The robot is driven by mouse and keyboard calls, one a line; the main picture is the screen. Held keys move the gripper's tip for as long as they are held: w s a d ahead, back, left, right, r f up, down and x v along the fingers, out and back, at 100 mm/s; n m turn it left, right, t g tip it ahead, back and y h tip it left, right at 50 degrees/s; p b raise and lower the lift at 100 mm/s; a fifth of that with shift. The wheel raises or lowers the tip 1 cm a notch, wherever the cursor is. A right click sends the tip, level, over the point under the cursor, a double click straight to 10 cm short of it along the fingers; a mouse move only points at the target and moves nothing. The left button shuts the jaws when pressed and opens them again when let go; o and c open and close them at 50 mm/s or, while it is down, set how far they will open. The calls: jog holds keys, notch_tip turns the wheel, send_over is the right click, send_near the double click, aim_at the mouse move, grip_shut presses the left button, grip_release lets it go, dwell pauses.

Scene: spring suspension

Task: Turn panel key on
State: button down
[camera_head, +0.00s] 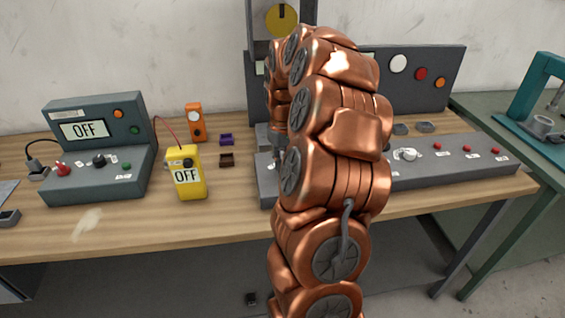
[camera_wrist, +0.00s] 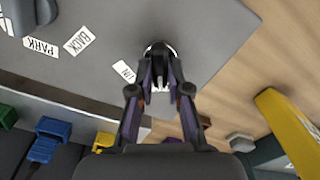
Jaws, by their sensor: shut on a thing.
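The grey control panel (camera_head: 440,172) runs along the bench front, and its left part is behind my arm. In the wrist view the panel top (camera_wrist: 195,25) fills the upper middle. A round silver key switch (camera_wrist: 158,48) sits there between my fingertips, with a small white label (camera_wrist: 123,71) to its left. My gripper (camera_wrist: 161,84) is shut on the key, and the fingers hide most of it. In the head view my gripper (camera_head: 277,152) shows only in part at the left side of my arm. The key is not clear in that view, and its turn angle cannot be told.
A yellow meter (camera_head: 186,172) reading OFF stands left of the panel. A grey power unit (camera_head: 95,165), also reading OFF, is farther left. Small purple (camera_head: 226,139) and brown (camera_head: 227,160) bins lie between. Labels PARK and BACK mark another control at upper left in the wrist view.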

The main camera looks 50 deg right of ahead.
jog(key=shift+f, duration=0.15)
jog(key=m+b, duration=0.2)
jog(key=b, duration=0.1)
jog(key=shift+d+f, duration=0.1)
jog(key=m+b, duration=0.3)
jog(key=shift+m, duration=0.4)
jog(key=m+b, duration=0.3)
jog(key=m, duration=0.1)
jog(key=shift+s+d, duration=0.1)
jog(key=shift+r+m+b, duration=0.2)
jog(key=shift+m+b, duration=0.3)
jog(key=shift+m, duration=0.4)
jog(key=c, duration=1.1)
grip_release()
